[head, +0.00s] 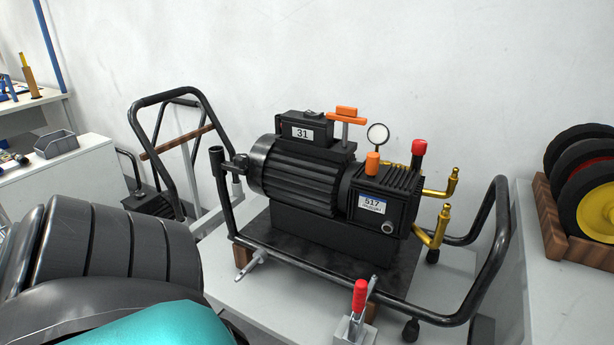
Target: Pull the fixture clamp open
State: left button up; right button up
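The fixture clamp (359,300) shows at the bottom centre of the head view. It has a red handle standing upright and a grey metal base, partly cut off by the picture's lower edge. It stands in front of the black tube frame (440,318) that carries a black motor-pump unit (318,185). The clamp's contact with the frame is not clear from here. A large black and teal arm part, which looks like mine, fills the lower left corner. Neither of my grippers is in view, and nothing visible touches the clamp.
The unit sits on a grey table (228,292), with a gauge (378,136) and brass pipes (440,222) on its right. A silver metal piece (250,263) sticks out at the frame's front left. A wooden rack (552,222) of wheels stands right. A white wall is behind.

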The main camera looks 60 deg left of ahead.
aim_at(361, 287)
jog(key=u, duration=1.35)
